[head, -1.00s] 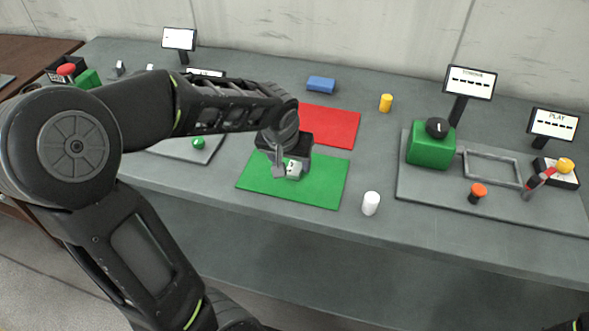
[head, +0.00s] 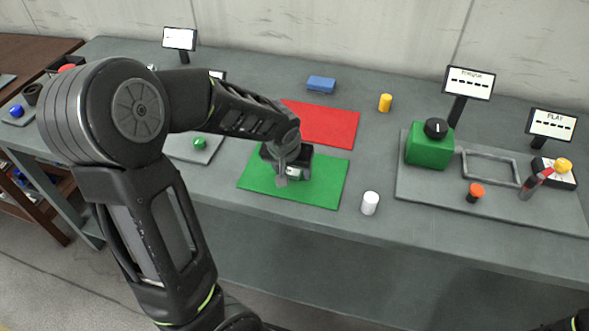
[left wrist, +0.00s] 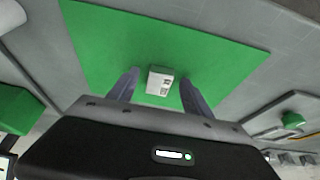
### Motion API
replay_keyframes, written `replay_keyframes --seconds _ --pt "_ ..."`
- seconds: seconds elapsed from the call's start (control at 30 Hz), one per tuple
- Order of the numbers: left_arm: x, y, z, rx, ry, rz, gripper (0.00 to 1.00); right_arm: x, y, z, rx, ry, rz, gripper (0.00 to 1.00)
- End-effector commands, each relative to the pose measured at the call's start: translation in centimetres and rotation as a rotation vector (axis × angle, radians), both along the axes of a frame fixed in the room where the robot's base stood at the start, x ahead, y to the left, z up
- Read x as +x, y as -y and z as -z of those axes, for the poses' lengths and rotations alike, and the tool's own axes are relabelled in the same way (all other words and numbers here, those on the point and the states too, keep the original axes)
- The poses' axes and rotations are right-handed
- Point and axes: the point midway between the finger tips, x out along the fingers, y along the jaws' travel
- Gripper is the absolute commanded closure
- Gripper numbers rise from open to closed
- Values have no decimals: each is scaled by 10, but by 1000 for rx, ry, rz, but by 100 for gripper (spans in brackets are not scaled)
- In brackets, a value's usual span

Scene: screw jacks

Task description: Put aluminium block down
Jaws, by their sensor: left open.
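The aluminium block (left wrist: 161,80) is a small pale grey block with dark marks on its face. In the left wrist view it is on the green mat (left wrist: 215,60), between my two fingers, with a gap on each side. My left gripper (left wrist: 159,90) is open around it. In the head view the left gripper (head: 282,178) is low over the green mat (head: 325,190) and hides most of the block. My right gripper is not clearly seen.
A red mat (head: 330,125) lies behind the green one. A white cylinder (head: 370,203) stands right of it, near the table's front edge. A grey fixture plate (head: 425,190) with a green box (head: 428,152) is at right.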

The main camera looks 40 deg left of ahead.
Motion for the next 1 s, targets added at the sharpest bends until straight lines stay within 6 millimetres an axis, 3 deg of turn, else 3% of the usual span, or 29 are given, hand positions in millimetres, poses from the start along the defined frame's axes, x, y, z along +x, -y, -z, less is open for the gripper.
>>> replay_keyframes --seconds 0.2,0.9,1.0 --pt "0 0 0 0 0 0 43 0 0 0 0 0 0 64" --pt "0 0 0 0 0 0 100 0 0 0 0 0 0 64" --pt "0 0 0 0 0 0 100 0 0 0 0 0 0 64"
